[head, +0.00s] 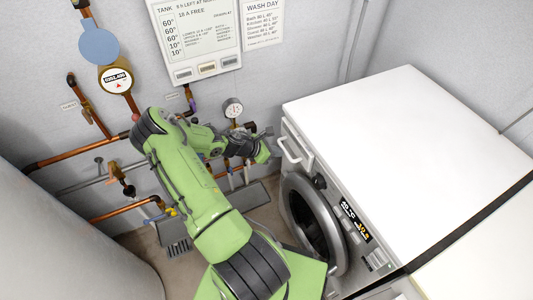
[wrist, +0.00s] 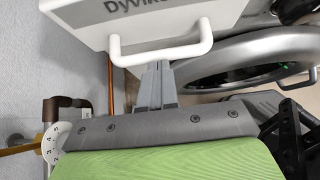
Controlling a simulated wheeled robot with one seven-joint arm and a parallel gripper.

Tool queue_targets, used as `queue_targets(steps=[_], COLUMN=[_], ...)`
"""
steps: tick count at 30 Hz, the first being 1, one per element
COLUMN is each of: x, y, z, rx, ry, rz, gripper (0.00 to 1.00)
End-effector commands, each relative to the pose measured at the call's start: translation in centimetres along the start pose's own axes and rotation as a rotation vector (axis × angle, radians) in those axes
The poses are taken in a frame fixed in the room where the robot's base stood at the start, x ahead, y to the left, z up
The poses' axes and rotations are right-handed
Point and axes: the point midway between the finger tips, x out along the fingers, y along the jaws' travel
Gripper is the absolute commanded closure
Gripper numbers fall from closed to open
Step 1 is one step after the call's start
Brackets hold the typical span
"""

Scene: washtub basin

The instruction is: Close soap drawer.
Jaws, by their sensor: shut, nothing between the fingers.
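The soap drawer (head: 296,146) is at the upper left of the white washing machine's front in the head view, with a white loop handle. Its front seems to stand out from the machine; how far is hard to tell. In the wrist view the drawer front (wrist: 135,14) is a white panel with dark lettering, and its handle (wrist: 160,54) crosses the upper middle. My gripper (wrist: 156,68) is shut and empty, its grey fingertips overlapping the handle bar in the picture. I cannot tell whether they touch it. In the head view my gripper (head: 272,142) is just left of the drawer.
The washing machine (head: 400,125) has a round door (head: 316,224) below the drawer; the door also fills the upper right of the wrist view (wrist: 235,65). A large grey cylinder (head: 60,240) stands lower left.

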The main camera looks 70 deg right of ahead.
Motion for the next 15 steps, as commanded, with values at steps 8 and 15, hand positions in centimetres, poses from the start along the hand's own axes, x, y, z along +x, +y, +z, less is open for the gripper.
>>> queue_targets(steps=[8,15], x=[1.3,1.4], y=[0.0,0.0], z=[1.0,1.3], rx=[0.001,0.002], ry=[0.000,-0.005], rz=[0.000,0.000], gripper=[1.00,1.00])
